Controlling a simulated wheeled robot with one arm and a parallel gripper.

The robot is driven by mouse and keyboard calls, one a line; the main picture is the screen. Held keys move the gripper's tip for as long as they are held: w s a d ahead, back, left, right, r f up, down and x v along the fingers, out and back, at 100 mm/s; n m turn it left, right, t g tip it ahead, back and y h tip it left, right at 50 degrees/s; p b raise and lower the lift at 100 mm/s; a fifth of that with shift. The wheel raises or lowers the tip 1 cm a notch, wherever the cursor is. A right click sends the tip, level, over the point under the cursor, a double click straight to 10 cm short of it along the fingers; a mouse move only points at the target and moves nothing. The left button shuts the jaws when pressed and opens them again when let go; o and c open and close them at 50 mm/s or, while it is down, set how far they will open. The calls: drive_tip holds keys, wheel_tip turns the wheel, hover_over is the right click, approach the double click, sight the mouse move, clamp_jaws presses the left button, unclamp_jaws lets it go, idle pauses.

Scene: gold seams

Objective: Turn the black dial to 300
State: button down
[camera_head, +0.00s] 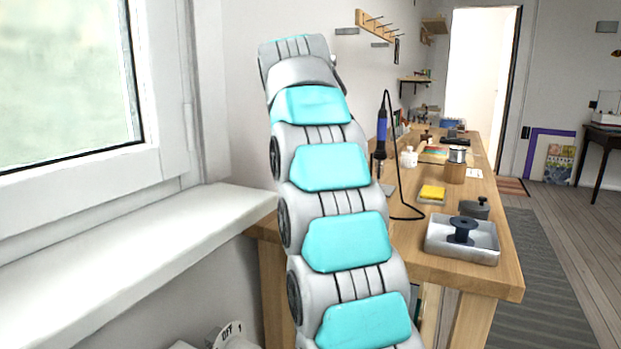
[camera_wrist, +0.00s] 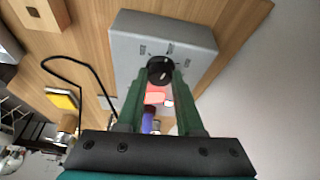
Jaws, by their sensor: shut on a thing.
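The black dial (camera_wrist: 160,66) sits on the face of a grey box (camera_wrist: 125,45) in the wrist view. A light pointer mark shows on the dial, and small dark labels stand around it, too small to read. My gripper (camera_wrist: 159,76) has its two green fingers on either side of the dial, shut on it. In the head view my arm hides the gripper, the dial and most of the box.
The wooden bench (camera_head: 475,273) carries a metal tray (camera_head: 463,253) with a dark spool, a yellow sponge (camera_head: 432,193) and a blue-handled tool (camera_head: 382,130) with a black cable. A white windowsill (camera_head: 120,250) runs along the left.

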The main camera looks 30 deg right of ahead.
drive_tip(key=shift+f+m, duration=0.15)
drive_tip(key=shift+m, duration=0.35)
drive_tip(key=c, duration=0.5)
unclamp_jaws()
drive_tip(key=shift+c, duration=0.2)
